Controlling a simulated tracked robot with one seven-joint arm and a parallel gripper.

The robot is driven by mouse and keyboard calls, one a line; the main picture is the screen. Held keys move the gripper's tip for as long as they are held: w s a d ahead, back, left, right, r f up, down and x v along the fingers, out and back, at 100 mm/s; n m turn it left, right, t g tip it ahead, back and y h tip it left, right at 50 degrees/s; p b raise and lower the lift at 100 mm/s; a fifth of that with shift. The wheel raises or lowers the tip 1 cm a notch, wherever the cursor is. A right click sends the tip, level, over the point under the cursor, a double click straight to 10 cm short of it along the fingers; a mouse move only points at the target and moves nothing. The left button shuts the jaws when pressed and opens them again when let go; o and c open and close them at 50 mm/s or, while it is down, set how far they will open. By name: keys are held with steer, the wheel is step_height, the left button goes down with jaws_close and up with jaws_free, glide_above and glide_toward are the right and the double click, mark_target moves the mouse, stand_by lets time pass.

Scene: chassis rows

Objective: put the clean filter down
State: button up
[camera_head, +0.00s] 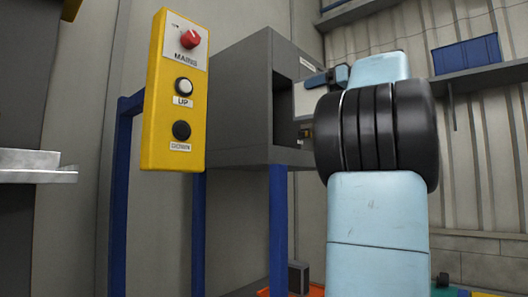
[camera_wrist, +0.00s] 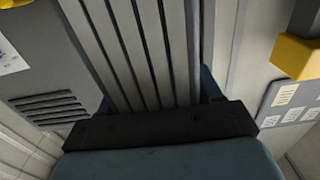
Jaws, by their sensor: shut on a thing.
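The clean filter is most likely the light-grey pleated block (camera_wrist: 140,50) in the wrist view, with dark grooves running along it. My gripper (camera_wrist: 157,98) is shut on its near end; a blue finger shows on each side and a black bar crosses below. The far end of the filter is cut off by the frame. In the head view my gripper (camera_head: 326,78) is partly hidden behind my arm. A pale piece (camera_head: 308,102), likely the filter, shows beside it at the dark opening of a grey box (camera_head: 240,95). I cannot tell whether it is inside.
The grey box stands on blue legs (camera_head: 278,230). A yellow control panel (camera_head: 175,95) with a red knob and two buttons is in front of it on the left. A blue bin (camera_head: 466,54) sits on a wall shelf (camera_head: 480,80). A grey slotted panel (camera_wrist: 50,108) lies left of the filter.

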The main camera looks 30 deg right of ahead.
mark_target(300, 123)
steer(key=x, duration=1.9)
step_height(300, 123, down, 7)
steer(key=shift+w, duration=0.3)
steer(key=shift+f, duration=0.15)
steer(key=o, duration=1.2)
steer(key=v, duration=1.2)
steer(key=shift+s, duration=0.1)
